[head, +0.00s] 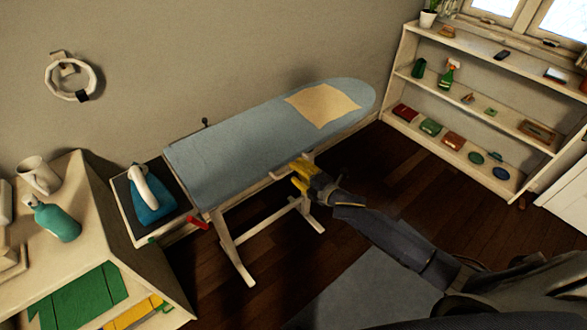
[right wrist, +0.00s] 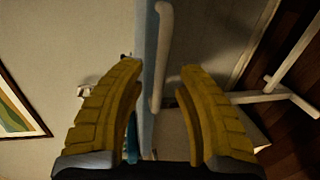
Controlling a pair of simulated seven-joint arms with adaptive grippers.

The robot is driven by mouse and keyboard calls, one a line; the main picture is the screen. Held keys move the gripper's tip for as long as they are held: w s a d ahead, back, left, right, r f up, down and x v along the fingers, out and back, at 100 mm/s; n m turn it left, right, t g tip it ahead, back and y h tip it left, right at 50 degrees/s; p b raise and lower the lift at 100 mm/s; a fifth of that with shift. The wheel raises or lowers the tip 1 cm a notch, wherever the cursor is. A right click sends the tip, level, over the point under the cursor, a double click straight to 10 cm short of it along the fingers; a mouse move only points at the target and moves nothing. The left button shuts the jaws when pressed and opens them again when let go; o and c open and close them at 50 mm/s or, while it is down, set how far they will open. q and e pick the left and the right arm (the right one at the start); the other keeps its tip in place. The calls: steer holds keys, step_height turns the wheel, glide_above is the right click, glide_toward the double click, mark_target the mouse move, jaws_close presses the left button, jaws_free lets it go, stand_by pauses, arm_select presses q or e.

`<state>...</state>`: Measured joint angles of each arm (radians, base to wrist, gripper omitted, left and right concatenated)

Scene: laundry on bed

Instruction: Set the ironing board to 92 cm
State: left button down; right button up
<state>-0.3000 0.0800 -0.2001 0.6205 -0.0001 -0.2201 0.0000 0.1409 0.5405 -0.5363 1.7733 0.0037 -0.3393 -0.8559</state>
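The ironing board (head: 240,135) stands along the wall with a pale blue cover. A red lever (head: 198,222) sticks out below its left end. My right gripper (head: 300,174) is at the near long edge of the board, just under the top, right of the middle. In the right wrist view its two yellow fingers (right wrist: 160,72) are spread apart. The blue edge of the board (right wrist: 147,45) and a pale bar (right wrist: 161,60) show between them, with no clear contact. My left gripper is not in view.
A beige cloth (head: 322,104) lies on the board. A blue iron (head: 150,198) stands on the rest at the left end. A cabinet (head: 150,262) is at the left, a shelf unit (head: 400,100) at the right. Bare floor (head: 420,185) lies between the board and shelves.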

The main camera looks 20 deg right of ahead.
steer(key=shift+x, duration=1.15)
steer(key=shift+o, duration=0.4)
jaws_close()
steer(key=shift+r, duration=0.1)
